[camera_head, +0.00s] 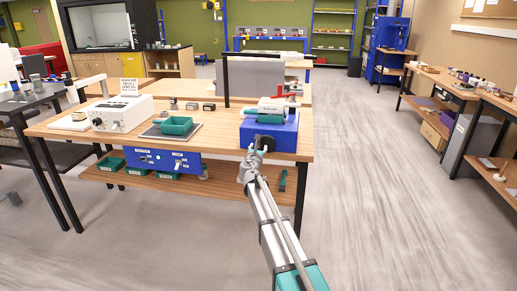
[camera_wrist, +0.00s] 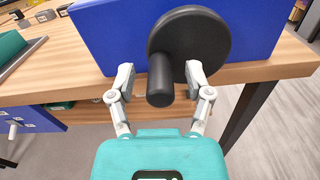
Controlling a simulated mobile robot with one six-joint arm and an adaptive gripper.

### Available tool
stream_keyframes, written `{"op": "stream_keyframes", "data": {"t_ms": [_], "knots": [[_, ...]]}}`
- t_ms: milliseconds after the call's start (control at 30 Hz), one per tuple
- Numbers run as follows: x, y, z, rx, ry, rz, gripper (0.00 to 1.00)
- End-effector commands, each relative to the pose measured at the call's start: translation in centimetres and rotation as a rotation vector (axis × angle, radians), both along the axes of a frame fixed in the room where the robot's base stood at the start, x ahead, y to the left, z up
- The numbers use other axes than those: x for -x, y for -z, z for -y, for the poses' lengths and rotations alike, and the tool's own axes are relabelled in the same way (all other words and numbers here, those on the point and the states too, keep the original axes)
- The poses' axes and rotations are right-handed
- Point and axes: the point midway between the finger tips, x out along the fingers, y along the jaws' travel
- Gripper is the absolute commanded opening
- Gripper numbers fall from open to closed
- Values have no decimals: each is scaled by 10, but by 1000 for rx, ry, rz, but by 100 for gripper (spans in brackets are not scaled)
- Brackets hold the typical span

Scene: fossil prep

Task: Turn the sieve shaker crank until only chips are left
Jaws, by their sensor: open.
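The sieve shaker is a blue box (camera_head: 270,131) at the right end of the wooden bench, with a grey and teal unit (camera_head: 268,110) on top. Its crank is a black disc (camera_wrist: 195,45) with a black handle (camera_wrist: 160,82) on the blue front face. In the wrist view the handle points towards me, low on the left of the disc. My gripper (camera_wrist: 160,80) is open, with one finger on each side of the handle. The fingers look apart from the handle. In the head view my gripper covers part of the crank. I cannot see any chips inside the sieve.
A blue panel (camera_head: 163,161) hangs below the bench top. Green bins sit on the lower shelf (camera_head: 225,174). The floor (camera_head: 350,180) to the right is clear.

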Motion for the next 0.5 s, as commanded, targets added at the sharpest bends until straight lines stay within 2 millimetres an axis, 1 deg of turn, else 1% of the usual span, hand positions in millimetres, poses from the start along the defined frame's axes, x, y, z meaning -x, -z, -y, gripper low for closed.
{"op": "stream_keyframes", "data": {"t_ms": [333,367,500], "knots": [[-2,0,1,0,0,0,66],[-2,0,1,0,0,0,64],[-2,0,1,0,0,0,38]]}}
